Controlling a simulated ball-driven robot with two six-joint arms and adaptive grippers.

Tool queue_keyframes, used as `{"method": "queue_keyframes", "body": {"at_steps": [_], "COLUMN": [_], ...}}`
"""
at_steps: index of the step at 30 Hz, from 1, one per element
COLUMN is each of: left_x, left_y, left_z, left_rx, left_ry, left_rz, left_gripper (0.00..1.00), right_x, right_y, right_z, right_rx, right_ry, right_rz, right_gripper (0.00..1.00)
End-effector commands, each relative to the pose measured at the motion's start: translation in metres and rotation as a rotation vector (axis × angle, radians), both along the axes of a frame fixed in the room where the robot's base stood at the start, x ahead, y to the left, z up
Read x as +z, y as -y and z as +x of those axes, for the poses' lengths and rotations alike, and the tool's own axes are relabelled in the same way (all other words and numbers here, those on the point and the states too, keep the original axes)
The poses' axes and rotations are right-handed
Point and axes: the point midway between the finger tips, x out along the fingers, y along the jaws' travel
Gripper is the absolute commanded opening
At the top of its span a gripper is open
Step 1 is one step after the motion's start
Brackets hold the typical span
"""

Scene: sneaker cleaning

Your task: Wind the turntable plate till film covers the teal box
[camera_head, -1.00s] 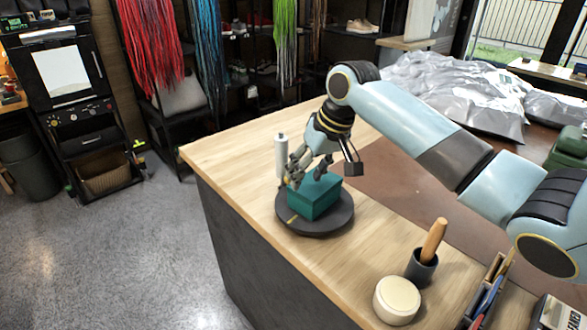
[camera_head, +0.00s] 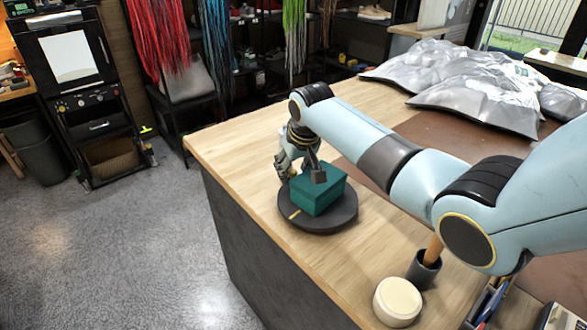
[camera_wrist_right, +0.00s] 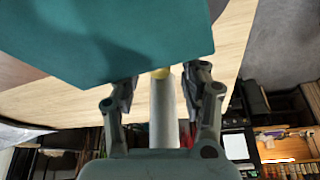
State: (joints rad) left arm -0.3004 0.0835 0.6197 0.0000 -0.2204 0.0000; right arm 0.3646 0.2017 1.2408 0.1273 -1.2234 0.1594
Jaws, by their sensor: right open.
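The teal box (camera_head: 320,190) sits on the round dark turntable plate (camera_head: 340,221) near the table's left edge. The plate has a yellow mark at its front left. I see no film on the box's visible faces.
A round cream container (camera_head: 397,300) and a dark cup (camera_head: 424,270) with a wooden handle stand at the table's front right. Crumpled silver sheets (camera_head: 470,85) lie at the back right. The wooden table (camera_head: 235,150) is clear left of the plate.

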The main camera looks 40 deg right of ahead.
Motion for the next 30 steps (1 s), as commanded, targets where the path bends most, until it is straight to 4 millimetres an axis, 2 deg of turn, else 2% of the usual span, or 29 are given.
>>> {"method": "queue_keyframes", "body": {"at_steps": [11, 21, 30], "left_x": [-0.0006, -0.0006, -0.0007], "left_y": [0.0046, 0.0048, 0.0043], "left_z": [0.0002, 0.0005, 0.0006], "left_rx": [0.001, 0.001, 0.001], "left_ry": [0.001, 0.001, 0.001], "left_rz": [-0.005, -0.005, -0.005], "left_gripper": [0.4, 0.4, 0.4], "right_x": [-0.0057, -0.0056, -0.0055], "right_y": [0.0005, 0.0006, 0.0007], "right_z": [0.0025, 0.0023, 0.0023], "right_rx": [0.0, 0.0, 0.0], "right_ry": [0.001, 0.001, 0.001], "right_rz": [0.0, 0.0, 0.0], "right_gripper": [0.44, 0.0, 0.0]}}
